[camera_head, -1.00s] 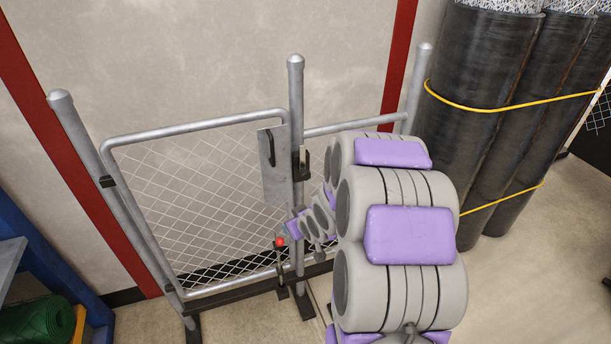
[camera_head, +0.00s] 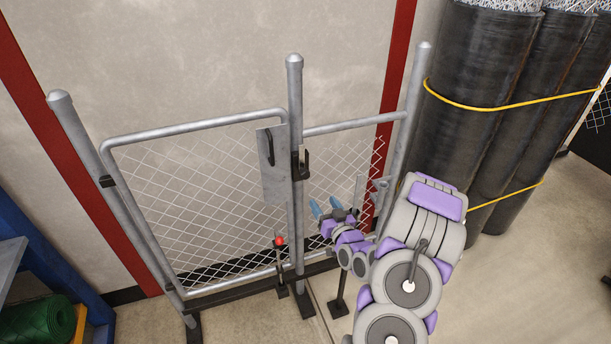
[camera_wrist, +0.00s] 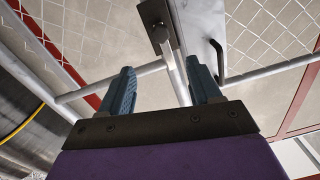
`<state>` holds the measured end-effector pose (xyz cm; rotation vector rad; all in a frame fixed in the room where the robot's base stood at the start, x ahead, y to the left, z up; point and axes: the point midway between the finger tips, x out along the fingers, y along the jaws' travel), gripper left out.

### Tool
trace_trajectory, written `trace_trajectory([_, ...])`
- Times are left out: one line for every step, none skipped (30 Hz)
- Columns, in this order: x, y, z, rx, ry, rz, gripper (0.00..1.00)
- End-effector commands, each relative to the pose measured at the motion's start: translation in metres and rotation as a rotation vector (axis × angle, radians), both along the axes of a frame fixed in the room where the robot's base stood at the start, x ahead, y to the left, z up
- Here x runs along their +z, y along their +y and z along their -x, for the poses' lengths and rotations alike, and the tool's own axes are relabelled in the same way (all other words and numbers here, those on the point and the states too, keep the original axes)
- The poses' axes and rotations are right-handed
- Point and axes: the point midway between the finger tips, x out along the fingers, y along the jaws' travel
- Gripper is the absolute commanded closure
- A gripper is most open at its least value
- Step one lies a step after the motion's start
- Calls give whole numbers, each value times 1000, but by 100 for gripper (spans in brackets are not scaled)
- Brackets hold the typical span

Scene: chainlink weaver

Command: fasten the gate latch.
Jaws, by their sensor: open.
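The gate is a chain-link panel in a grey tube frame (camera_head: 195,123), left of the middle post (camera_head: 295,110). A metal latch plate (camera_head: 273,185) with a bent black bar (camera_head: 268,147) sits at its right edge, against the post. The bar also shows in the wrist view (camera_wrist: 219,62). A black catch (camera_head: 301,163) is fixed to the post, and a black bracket shows in the wrist view (camera_wrist: 160,25). Whether the bar engages the catch I cannot tell. My gripper (camera_head: 325,206) is open and empty, right of the post and below the catch; its blue fingers (camera_wrist: 163,90) point upward.
A red knob (camera_head: 280,240) tops a short black upright near the gate's foot. A second mesh panel (camera_head: 345,160) stands behind my gripper, with a right-hand post (camera_head: 415,100). Black rolls (camera_head: 490,70) stand at the right. A green roll (camera_head: 38,322) lies lower left.

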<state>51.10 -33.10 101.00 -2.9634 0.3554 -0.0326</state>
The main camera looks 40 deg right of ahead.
Motion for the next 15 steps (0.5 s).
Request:
trace_trajectory([0,-1,-7,0,-4,3,37])
trace_trajectory([1,-2,-12,1,-5,3,37])
trace_trajectory([0,-3,-18,2,-2,2,37])
trace_trajectory([-1,-4,-22,3,0,1,37])
trace_trajectory([-1,-5,-27,3,1,0,37])
trace_trajectory([-1,-7,-34,3,-1,0,37])
trace_trajectory([0,-8,-39,3,-2,2,37])
trace_trajectory([0,-10,-43,1,-3,3,37])
trace_trajectory([0,-12,-49,1,-2,2,37])
trace_trajectory([-1,-13,-54,2,0,1,37])
trace_trajectory([-1,-13,-59,3,1,0,37])
trace_trajectory([-1,-15,-65,3,1,1,37])
trace_trajectory([-1,-16,-70,3,-1,1,37])
trace_trajectory([0,-18,-75,2,-2,2,37])
trace_trajectory([0,-20,-82,3,-2,2,37])
